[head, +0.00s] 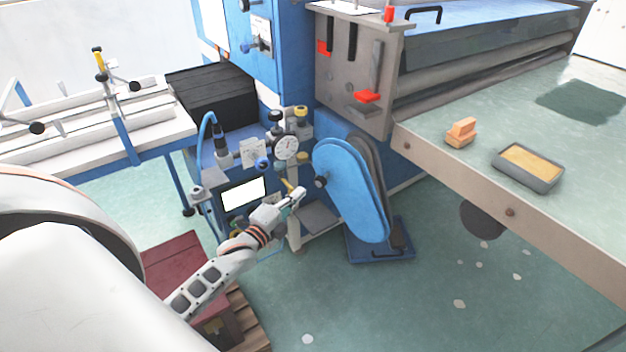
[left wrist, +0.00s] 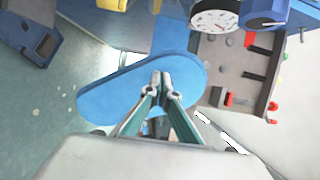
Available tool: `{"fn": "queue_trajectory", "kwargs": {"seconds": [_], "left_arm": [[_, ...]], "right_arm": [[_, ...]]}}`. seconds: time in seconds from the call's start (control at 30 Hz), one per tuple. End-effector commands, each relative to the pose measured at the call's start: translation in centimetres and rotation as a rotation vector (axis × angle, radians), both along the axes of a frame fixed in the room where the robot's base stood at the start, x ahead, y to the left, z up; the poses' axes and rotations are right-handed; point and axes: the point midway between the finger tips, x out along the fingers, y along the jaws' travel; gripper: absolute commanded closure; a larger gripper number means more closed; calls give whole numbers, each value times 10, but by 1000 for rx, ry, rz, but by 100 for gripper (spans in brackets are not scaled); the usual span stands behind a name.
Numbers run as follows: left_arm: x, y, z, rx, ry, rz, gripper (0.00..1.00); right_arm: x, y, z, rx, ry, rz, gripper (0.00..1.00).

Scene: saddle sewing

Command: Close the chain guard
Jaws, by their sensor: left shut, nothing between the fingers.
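The chain guard (head: 345,190) is a long blue oval cover with a black knob near its upper left edge. It stands upright in front of a dark grey oval backing (head: 374,165); the backing shows along its right side, and I cannot tell how wide the gap is. My left gripper (head: 299,192) is shut and empty, just left of the guard and near the knob. In the left wrist view the blue guard (left wrist: 105,101) lies beyond the shut fingertips (left wrist: 161,78); contact cannot be made out. My right gripper is not in view.
A dial gauge (head: 286,148) and a panel with a white screen (head: 243,194) stand left of the guard. A wide table (head: 560,215) with an orange block (head: 461,131) and a grey tray (head: 552,184) is at right. A dark red box (head: 178,262) is near my arm.

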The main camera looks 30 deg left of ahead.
Motion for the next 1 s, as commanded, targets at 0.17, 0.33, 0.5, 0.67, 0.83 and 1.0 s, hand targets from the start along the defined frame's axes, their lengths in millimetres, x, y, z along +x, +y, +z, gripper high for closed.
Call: {"fn": "queue_trajectory", "kwargs": {"seconds": [0.17, 0.33, 0.5, 0.67, 0.83, 1.0], "left_arm": [[36, 1, 0, 1, -1, 0, 100], [61, 1, -1, 1, 1, 0, 100], [77, 0, 0, 1, 0, -1, 100], [82, 1, 0, 1, 1, -1, 100], [82, 1, 0, 1, 1, -1, 100], [81, 2, 0, 1, 0, -2, 100]], "right_arm": [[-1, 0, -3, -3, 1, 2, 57], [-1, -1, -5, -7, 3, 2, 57], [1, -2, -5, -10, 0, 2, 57], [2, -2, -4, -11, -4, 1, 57], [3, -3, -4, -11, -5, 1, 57], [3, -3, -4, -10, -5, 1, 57]]}}
